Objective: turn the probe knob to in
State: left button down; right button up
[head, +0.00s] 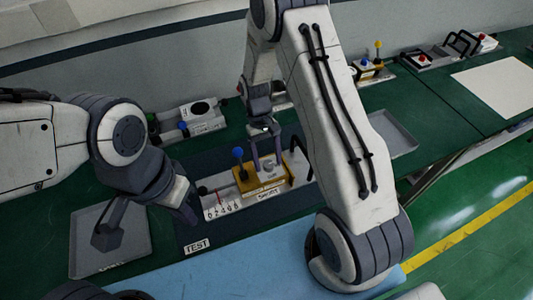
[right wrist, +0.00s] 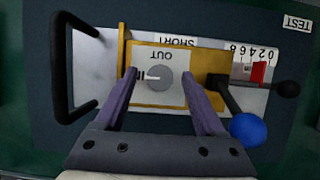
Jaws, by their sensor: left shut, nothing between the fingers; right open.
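The round grey knob (right wrist: 160,78) sits on a white plate in a yellow frame, with a pale mark at its left side in the right wrist view. The word OUT stands upside down just above it there. My right gripper (right wrist: 158,84) is open, its fingers on either side of the knob; contact cannot be told. In the head view the right gripper (head: 266,158) is over the yellow-framed unit (head: 246,187), with the knob small there. My left gripper (head: 188,213) is shut and empty, low at the left of the unit near the TEST label.
A blue-ball lever (right wrist: 248,128) and a 0–8 scale with a red pointer (right wrist: 258,71) stand beside the frame. A black handle (right wrist: 62,68) is at the other end. Grey trays (head: 88,215) (head: 394,132) lie left and right. Other devices stand behind.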

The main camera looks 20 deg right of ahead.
jog(key=b+v, duration=0.2)
jog(key=v, duration=0.8)
jog(key=shift+r+b, duration=0.2)
jog(key=shift+b, duration=0.15)
jog(key=s+a+r+n+t+b, duration=0.25)
jog(key=s+a+r, duration=0.25)
jog(key=s+a, duration=0.35)
jog(key=s+a+n+t+y, duration=0.1)
jog(key=s+a+n, duration=0.3)
jog(key=s, duration=1)
jog(key=shift+s+t+b, duration=0.2)
jog(key=shift+t+b, duration=0.2)
jog(key=shift+t, duration=0.15)
